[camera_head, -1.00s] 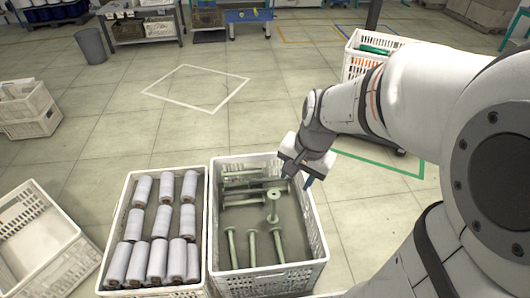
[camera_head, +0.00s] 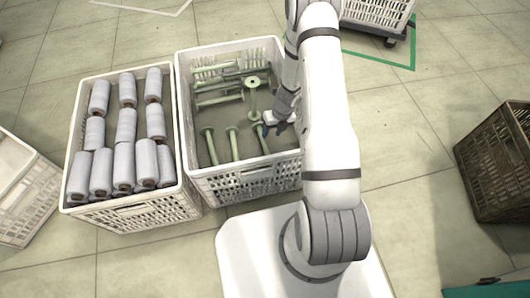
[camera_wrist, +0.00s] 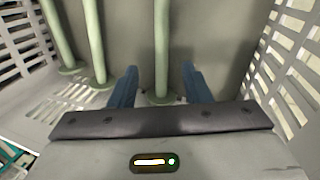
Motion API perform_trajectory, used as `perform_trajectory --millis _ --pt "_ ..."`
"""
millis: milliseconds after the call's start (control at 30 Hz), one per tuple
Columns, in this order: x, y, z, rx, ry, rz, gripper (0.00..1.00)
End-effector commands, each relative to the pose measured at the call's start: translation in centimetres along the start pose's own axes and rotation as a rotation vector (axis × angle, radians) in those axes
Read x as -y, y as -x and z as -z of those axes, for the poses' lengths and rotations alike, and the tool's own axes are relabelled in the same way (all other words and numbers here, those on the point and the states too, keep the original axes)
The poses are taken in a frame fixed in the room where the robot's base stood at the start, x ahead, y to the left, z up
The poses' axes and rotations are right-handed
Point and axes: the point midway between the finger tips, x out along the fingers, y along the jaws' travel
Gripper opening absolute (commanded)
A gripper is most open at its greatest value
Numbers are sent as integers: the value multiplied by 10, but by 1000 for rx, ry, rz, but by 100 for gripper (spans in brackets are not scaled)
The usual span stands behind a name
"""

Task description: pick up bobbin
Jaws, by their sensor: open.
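The bobbins are green spools with a thin shaft and round end discs, lying in a white crate (camera_head: 240,176). In the wrist view one bobbin (camera_wrist: 161,40) lies between the two blue fingers of my gripper (camera_wrist: 160,72), with a gap on each side. Two more bobbins lie to the left, a nearer one (camera_wrist: 93,40) and a farther one (camera_wrist: 57,35). Another bobbin (camera_head: 252,82) shows its disc facing up.
Slatted crate walls stand close on both sides in the wrist view. A white crate of wrapped grey-white rolls (camera_head: 125,125) adjoins on the left. A brown crate (camera_head: 495,165) stands at far right. Several green bobbins lie crosswise at the crate's back.

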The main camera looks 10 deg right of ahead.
Motion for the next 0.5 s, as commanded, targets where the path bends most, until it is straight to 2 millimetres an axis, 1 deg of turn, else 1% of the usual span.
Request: perform_trajectory --millis 33,100,300,467,500 --pt "5 -14 2 -5 -41 1 43" --pt "8 -24 5 -9 -77 3 43" --pt "9 -48 5 -10 -95 4 43" --pt "7 -59 4 -9 -92 4 43" --pt "6 -64 3 -9 -91 4 43"
